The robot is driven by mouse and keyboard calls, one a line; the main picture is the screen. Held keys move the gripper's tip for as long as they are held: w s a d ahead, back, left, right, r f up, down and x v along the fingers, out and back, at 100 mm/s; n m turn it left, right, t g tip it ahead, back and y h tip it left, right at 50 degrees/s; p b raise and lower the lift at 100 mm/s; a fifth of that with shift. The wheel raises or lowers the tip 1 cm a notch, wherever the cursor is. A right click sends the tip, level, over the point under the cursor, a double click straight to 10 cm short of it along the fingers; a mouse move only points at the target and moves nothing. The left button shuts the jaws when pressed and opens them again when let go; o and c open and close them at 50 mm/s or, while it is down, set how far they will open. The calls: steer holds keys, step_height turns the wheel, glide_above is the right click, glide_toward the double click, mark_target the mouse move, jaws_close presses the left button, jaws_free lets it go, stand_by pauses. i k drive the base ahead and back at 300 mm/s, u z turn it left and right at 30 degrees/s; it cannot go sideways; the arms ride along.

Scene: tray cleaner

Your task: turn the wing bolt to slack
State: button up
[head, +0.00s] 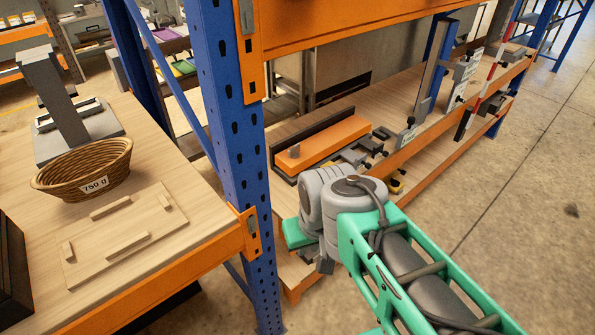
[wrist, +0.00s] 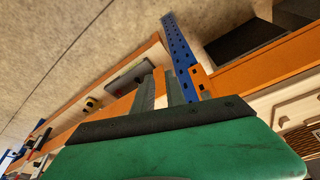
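I cannot single out the wing bolt for certain. Small dark knobs sit on grey clamp-like fittings (head: 362,150) on the wooden shelf in the head view, and dark parts also show on the upright grey rail (head: 431,80) farther along. My gripper (wrist: 160,76) shows in the wrist view with its two grey fingers a little apart and orange showing between them. It holds nothing that I can see. In the head view my wrist hangs in front of the shelf's near end, right of the blue post, and hides the fingertips.
The blue rack post (head: 228,130) and orange beam (head: 440,120) stand close to my arm. An orange block (head: 325,140) lies on the shelf. A basket (head: 83,170) and a wooden board (head: 125,235) are on the left table. The floor at right is clear.

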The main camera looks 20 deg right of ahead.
mark_target(293, 152)
steer(key=k, duration=0.45)
steer(key=z, duration=1.05)
steer(key=i, duration=0.85)
steer(key=u, duration=2.35)
